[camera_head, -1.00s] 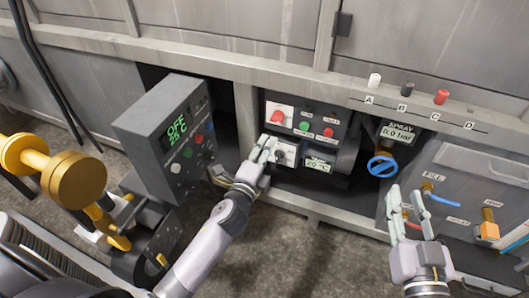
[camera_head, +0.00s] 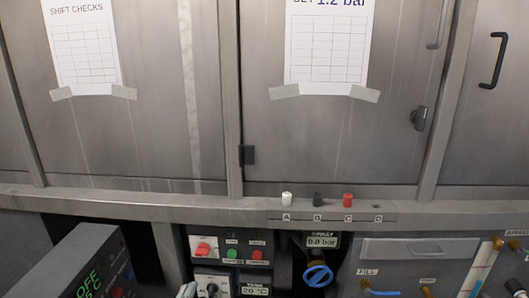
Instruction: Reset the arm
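A pale fingertip of my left gripper (camera_head: 188,290) shows at the bottom edge, beside the dark knob (camera_head: 211,288) on the lower control panel. The rest of that gripper and its arm are below the picture, so I cannot tell whether it is open or touching the knob. I cannot make out my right gripper; the bottom right shows only panel fittings.
A control panel (camera_head: 237,246) with red and green buttons sits under the ledge (camera_head: 160,205). A dark control box (camera_head: 75,270) juts out lower left. Metal doors fill the upper view.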

